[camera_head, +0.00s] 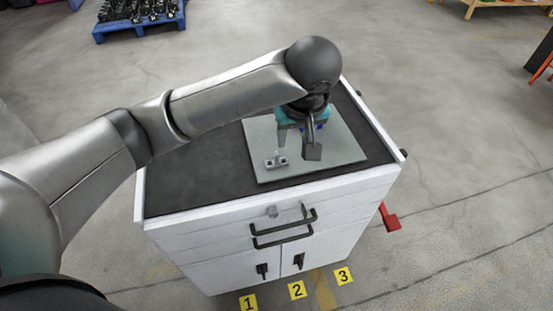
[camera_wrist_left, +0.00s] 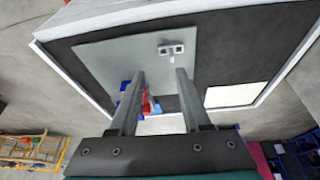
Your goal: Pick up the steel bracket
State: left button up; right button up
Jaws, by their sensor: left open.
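The steel bracket (camera_head: 276,162) is a small light-grey piece with dark openings. It lies on the grey plate (camera_head: 345,153) on top of the cabinet, near the plate's left front part. My left gripper (camera_head: 298,148) is above the plate, behind and to the right of the bracket in the head view. In the left wrist view, the bracket (camera_wrist_left: 171,50) shows beyond the open fingertips (camera_wrist_left: 157,72), apart from both and closer to the right finger's line. Nothing is held between the fingers. My right gripper is not in view.
The white cabinet (camera_head: 220,235) has a dark top (camera_head: 190,178) with free room left of the plate. A blue and red item (camera_wrist_left: 150,104) shows between the fingers in the left wrist view, partly hidden. A white rectangle (camera_wrist_left: 232,95) shows beside the plate there.

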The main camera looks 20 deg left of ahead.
pick_arm(q)
jog(key=a+r, duration=0.1)
jog(key=r, duration=0.1)
jog(key=b, duration=0.2)
send_over(277, 154)
jog(key=s+d, duration=0.2)
jog(key=shift+n+y, duration=0.3)
jog(key=shift+n, duration=0.1)
notch_tip(277, 154, down, 10)
jog(key=shift+w+a+r, duration=0.15)
jog(key=shift+r, duration=0.1)
jog(key=x, duration=0.2)
jog(key=b+x, duration=0.1)
jog(key=x, duration=0.1)
jog(key=shift+a+b, duration=0.3)
jog(key=shift+a, duration=0.05)
jog(key=shift+w+f, duration=0.15)
jog(key=shift+f, duration=0.4)
grip_shut()
